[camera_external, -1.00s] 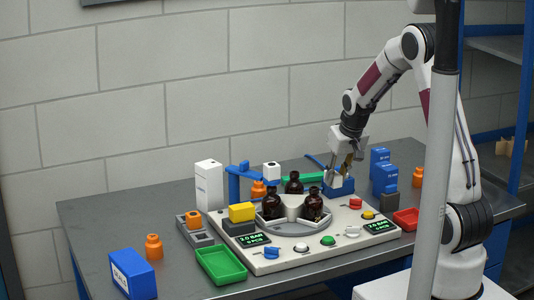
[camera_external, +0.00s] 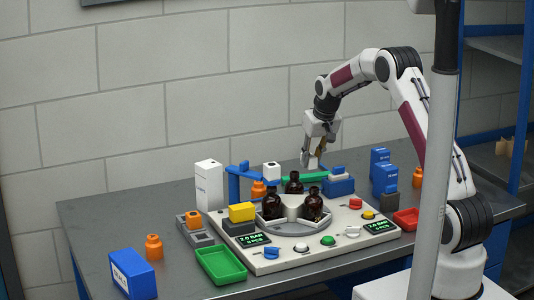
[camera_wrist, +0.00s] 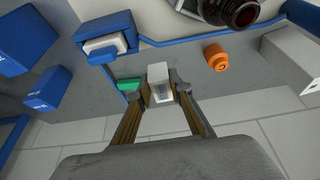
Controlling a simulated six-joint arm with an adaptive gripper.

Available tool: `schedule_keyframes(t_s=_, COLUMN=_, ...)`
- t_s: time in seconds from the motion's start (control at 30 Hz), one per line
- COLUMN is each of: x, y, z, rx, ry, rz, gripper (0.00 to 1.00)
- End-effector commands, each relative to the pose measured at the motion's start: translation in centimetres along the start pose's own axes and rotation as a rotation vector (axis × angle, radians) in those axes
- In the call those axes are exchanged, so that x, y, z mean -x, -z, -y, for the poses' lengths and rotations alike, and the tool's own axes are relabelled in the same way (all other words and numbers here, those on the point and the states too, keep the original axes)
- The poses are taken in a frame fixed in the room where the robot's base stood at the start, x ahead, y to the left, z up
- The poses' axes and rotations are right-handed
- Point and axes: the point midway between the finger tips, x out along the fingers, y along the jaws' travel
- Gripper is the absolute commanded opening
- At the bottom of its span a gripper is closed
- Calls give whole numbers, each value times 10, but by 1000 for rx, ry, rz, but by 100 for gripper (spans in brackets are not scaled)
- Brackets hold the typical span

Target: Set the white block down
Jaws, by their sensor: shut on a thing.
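A white block (camera_wrist: 159,72) with faint grey print on its side sits between the fingertips of my gripper (camera_wrist: 160,92) in the wrist view. In the external view my gripper (camera_external: 316,150) points down behind the bottles, left of a blue holder, with the pale block (camera_external: 313,163) at its tips. It is shut on the block. The block hangs near a green strip (camera_external: 307,177); whether it touches anything below cannot be told. Another white piece lies in the blue holder (camera_external: 340,187), which also shows in the wrist view (camera_wrist: 96,59).
Amber bottles (camera_external: 272,204) stand in a grey round fixture on the panel. A blue stand (camera_external: 233,185) with a white cube (camera_external: 271,170) is left. Blue boxes (camera_external: 379,163) stand right. An orange bottle (camera_wrist: 216,57) is nearby. Grey table is bare behind the holder.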

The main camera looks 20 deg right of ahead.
Motion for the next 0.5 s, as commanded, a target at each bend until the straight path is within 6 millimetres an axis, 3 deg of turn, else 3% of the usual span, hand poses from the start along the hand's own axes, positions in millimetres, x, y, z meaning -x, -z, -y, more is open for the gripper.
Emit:
schedule_keyframes(t_s=0.23, x=-16, y=26, z=-2, rx=0, ry=0, rz=-1, gripper=0)
schedule_keyframes(t_s=0.5, x=-26, y=42, z=-3, rx=0, ry=1, rz=0, gripper=0)
